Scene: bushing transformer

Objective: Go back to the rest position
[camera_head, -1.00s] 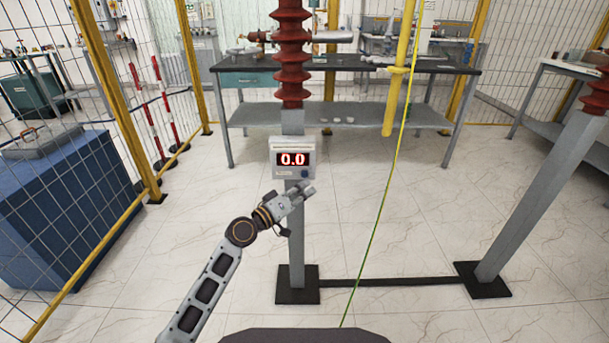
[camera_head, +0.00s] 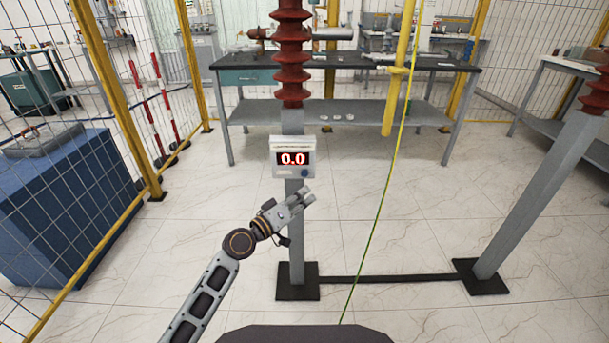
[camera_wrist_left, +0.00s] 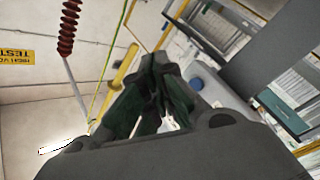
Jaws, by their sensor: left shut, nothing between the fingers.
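My left gripper (camera_head: 303,199) is shut and empty in the head view. It is just below the meter box (camera_head: 293,157), in front of the grey post (camera_head: 296,235). The box has a red 0.0 display and a blue knob. In the left wrist view the dark fingers of my left gripper (camera_wrist_left: 160,70) are together, with nothing seen between them. I cannot tell from the head view whether the gripper touches the post. My right gripper is not in view.
A red ribbed bushing (camera_head: 292,60) tops the post. A yellow-green cable (camera_head: 378,210) runs to the floor. A second slanted post (camera_head: 535,200) stands at the right. A blue cabinet (camera_head: 75,205) is behind the left mesh fence. A workbench (camera_head: 345,63) stands at the back.

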